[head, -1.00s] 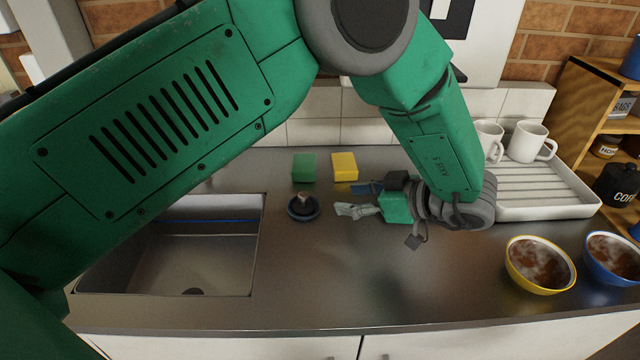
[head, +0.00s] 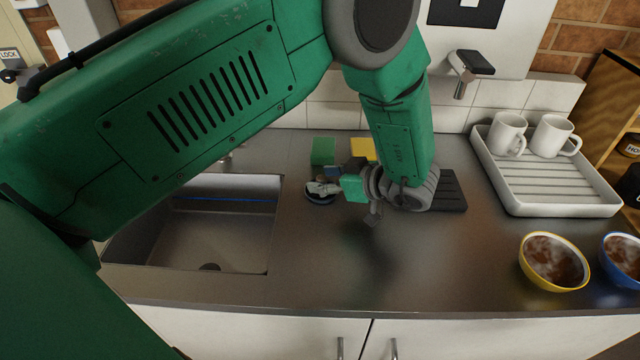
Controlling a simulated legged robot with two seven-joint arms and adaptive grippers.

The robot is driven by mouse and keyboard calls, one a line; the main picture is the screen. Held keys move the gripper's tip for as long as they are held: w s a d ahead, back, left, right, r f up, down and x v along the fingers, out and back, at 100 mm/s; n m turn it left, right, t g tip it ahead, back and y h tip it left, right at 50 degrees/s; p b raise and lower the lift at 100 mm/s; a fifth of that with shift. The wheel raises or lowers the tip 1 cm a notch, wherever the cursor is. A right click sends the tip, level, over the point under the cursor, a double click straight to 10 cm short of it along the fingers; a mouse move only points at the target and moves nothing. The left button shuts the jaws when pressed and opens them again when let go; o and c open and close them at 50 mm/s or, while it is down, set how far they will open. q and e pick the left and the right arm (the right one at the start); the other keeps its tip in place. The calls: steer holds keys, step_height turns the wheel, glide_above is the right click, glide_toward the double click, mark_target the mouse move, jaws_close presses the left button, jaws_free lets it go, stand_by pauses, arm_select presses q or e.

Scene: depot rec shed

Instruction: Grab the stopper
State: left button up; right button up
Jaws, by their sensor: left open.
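The stopper (head: 320,200) is a dark round disc lying on the steel counter, just right of the sink. In the earlier frame it shows a pale upright knob; now my gripper covers its middle and only part of the rim shows. My left gripper (head: 324,182) comes in from the right with its fingers pointing left, open over the stopper. I cannot tell whether the fingers touch the knob. My right gripper is out of view.
The sink basin (head: 215,238) is left of the stopper. Behind the gripper are a green sponge (head: 323,150) and a yellow sponge (head: 363,149). A white drying tray (head: 550,196) with two mugs and two bowls stand right. The front counter is clear.

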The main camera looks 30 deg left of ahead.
arm_select(q)
steer(key=shift+a+f, duration=0.3)
steer(key=shift+a, duration=0.1)
steer(key=shift+d, duration=0.25)
steer(key=shift+r, duration=0.1)
steer(key=c, duration=0.3)
jaws_close()
steer(key=shift+a, duration=0.2)
